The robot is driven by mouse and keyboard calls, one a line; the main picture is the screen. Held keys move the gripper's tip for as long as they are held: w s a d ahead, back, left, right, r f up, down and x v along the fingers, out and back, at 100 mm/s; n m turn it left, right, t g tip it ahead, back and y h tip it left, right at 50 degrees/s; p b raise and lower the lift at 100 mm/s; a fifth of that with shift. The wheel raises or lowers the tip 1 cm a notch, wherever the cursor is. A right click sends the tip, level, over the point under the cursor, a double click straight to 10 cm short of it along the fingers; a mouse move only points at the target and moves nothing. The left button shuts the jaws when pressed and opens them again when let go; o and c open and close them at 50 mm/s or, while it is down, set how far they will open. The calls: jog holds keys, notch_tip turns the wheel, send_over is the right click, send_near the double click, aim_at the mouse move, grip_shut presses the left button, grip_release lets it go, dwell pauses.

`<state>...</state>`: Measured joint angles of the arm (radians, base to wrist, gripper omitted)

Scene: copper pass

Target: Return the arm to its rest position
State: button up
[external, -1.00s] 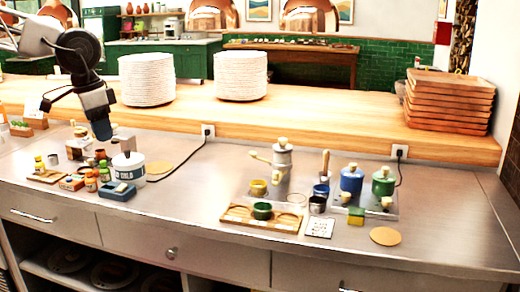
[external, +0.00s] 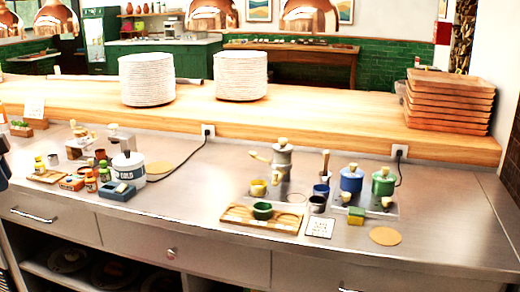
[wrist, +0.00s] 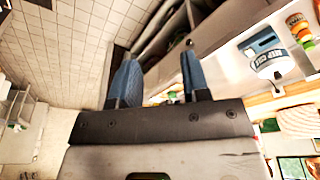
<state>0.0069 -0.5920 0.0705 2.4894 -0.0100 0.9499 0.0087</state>
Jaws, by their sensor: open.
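My gripper (wrist: 160,82) shows in the wrist view with its two blue-grey fingers apart and nothing between them. It hangs over the tiled floor, in front of the drawers at the counter's edge. In the external view my gripper is out of the picture. At the far left edge there, only a small dark sliver shows, which I cannot make out.
The steel counter (external: 200,185) holds a white tub (external: 128,166) and small jars at left. A wooden tray (external: 250,216), a grey pot (external: 282,158), and blue (external: 351,180) and green (external: 383,183) canisters stand farther right. Plate stacks (external: 147,80) stand on the wooden ledge behind.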

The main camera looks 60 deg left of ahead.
jog(key=shift+s+f, duration=0.35)
jog(key=shift+s, duration=0.25)
jog(key=shift+s+f, duration=0.35)
jog(key=shift+s, duration=0.25)
